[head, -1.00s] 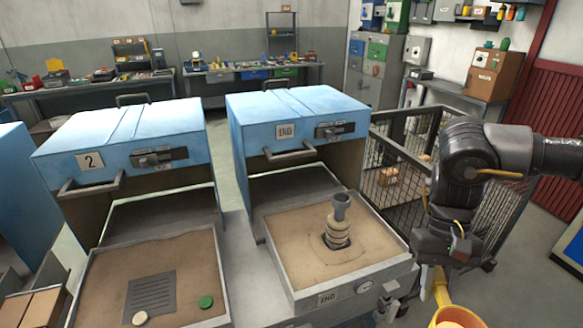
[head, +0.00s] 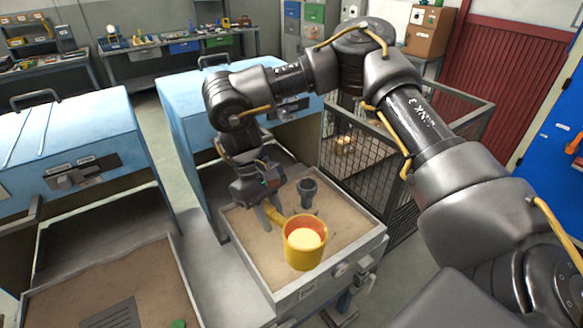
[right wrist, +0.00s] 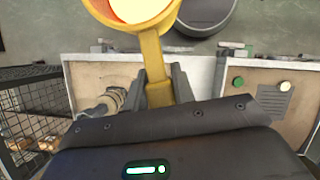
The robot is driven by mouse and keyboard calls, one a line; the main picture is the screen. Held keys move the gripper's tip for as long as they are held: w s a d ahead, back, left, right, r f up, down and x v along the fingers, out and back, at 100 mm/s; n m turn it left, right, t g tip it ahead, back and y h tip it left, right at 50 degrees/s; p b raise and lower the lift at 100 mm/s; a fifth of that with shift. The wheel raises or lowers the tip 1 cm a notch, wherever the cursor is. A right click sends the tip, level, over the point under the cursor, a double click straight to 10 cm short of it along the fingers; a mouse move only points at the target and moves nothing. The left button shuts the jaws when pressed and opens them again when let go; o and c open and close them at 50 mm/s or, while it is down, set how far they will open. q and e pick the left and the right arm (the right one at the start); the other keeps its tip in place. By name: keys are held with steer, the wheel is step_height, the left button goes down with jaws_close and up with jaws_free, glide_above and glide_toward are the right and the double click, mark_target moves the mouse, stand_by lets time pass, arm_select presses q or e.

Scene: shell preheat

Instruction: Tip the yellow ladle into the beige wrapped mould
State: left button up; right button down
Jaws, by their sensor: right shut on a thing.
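The yellow ladle (head: 304,262) is held upright over the front of the right sand tray, with pale glowing contents in its bowl. My right gripper (head: 266,214) is shut on its handle, which also shows between the fingers in the right wrist view (right wrist: 155,72). The beige wrapped mould (right wrist: 114,98) shows left of the gripper in the right wrist view. In the head view its grey cup (head: 307,189) shows just behind the ladle, and its beige body is mostly hidden by the ladle. The ladle appears apart from the mould. My left gripper is not in view.
The sand tray (head: 375,246) has a raised metal rim. A blue furnace hood (head: 183,110) stands behind it, and a wire mesh cage (head: 345,160) to the right. A second sand tray (head: 100,268) with a grate and a green disc lies at left.

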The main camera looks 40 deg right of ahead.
steer(key=w+d+n+t+p, duration=0.4)
steer(key=w+d+n+p, duration=0.1)
steer(key=n, duration=0.8)
steer(key=w+d+f+n+t+h+p, duration=0.1)
steer(key=w+d+n+t+p, duration=0.3)
steer(key=n, duration=1)
steer(key=shift+w+d+p, duration=0.35)
steer(key=shift+d+p, duration=1.3)
steer(key=shift+d, duration=0.9)
steer(key=shift+f, duration=0.3)
